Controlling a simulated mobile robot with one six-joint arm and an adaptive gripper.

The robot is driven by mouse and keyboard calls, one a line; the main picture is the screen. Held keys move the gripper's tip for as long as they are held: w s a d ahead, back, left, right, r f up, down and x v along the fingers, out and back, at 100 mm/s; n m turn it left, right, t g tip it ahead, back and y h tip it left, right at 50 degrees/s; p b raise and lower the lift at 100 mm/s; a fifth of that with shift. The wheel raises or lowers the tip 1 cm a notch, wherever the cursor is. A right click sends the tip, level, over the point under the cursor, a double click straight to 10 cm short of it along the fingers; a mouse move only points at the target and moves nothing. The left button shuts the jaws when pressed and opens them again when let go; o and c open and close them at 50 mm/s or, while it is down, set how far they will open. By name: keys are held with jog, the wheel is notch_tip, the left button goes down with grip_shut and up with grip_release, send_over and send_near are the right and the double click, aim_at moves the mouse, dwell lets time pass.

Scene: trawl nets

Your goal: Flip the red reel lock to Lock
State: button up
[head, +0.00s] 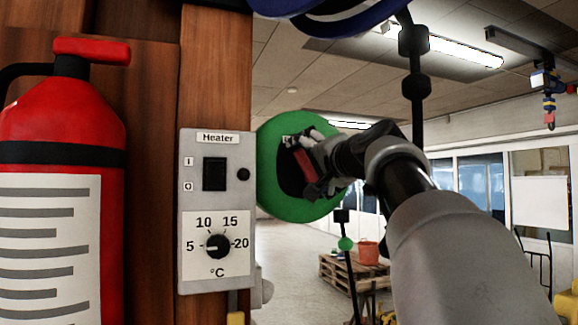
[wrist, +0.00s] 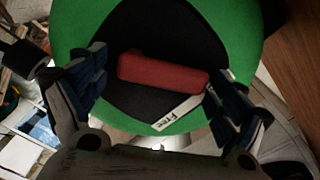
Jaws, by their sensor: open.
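The red reel lock (wrist: 163,72) is a short bar on the black hub (wrist: 150,30) of a green reel (wrist: 75,25). In the wrist view it lies nearly level, its right end slightly lower. A white label (wrist: 175,116) that seems to read "Free" sits below its right end. My gripper (wrist: 158,85) is open, its fingers left and right of the bar, with gaps on both sides. In the head view the reel (head: 268,160) stands behind the heater panel, and my gripper (head: 312,168) partly hides the red lock (head: 303,162). No "Lock" label is readable.
A heater panel (head: 228,270) with switch and dial is mounted on a wooden post (head: 215,60) left of the reel. A red fire extinguisher (head: 65,150) hangs further left. A pallet (head: 345,272) with an orange bucket (head: 368,252) stands on the floor behind.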

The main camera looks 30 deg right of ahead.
jog(key=v, duration=0.7)
jog(key=shift+s, duration=0.25)
dwell(0.3)
